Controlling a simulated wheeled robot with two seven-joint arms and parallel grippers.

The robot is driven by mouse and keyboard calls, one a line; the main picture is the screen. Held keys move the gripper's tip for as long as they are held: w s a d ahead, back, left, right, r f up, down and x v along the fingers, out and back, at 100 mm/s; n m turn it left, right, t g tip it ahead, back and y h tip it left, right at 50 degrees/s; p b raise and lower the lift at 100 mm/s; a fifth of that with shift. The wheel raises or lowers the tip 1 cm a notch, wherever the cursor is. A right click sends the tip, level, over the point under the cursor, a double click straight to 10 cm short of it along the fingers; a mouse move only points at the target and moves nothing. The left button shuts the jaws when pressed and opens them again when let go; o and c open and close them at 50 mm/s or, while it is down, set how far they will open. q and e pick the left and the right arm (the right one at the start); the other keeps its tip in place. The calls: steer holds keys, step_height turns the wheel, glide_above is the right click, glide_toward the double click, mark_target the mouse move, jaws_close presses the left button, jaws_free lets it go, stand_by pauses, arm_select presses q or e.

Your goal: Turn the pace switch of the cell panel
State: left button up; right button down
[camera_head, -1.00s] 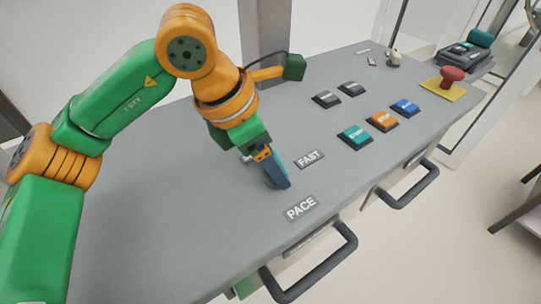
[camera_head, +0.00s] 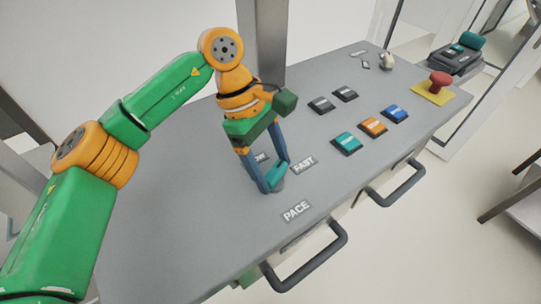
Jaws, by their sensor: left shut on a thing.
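The pace switch (camera_head: 278,174) is a teal knob handle on a round grey base, on the grey panel top (camera_head: 190,215). It stands behind the PACE label (camera_head: 296,211) and left of the FAST label (camera_head: 303,164). Another label (camera_head: 260,157), partly hidden by my gripper, lies on its left side. My left gripper (camera_head: 273,175) points down with one blue finger on each side of the knob handle and is shut on it. The fingers partly cover the switch. My right gripper is out of view.
A red mushroom button (camera_head: 440,83) on a yellow plate is farther right. Handles (camera_head: 308,262) project from the front. The panel's left part is clear.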

arm_select(q)
steer(key=m+g+p, duration=0.1)
steer(key=m, duration=0.2)
steer(key=shift+d+r+y+p, duration=0.1)
steer(key=shift+y+p, duration=0.3)
steer(key=shift+m+p, duration=0.4)
steer(key=shift+m, duration=0.3)
steer(key=shift+y, duration=0.3)
steer(key=o, duration=1.2)
steer(key=shift+o, duration=0.2)
steer(key=shift+d, duration=0.1)
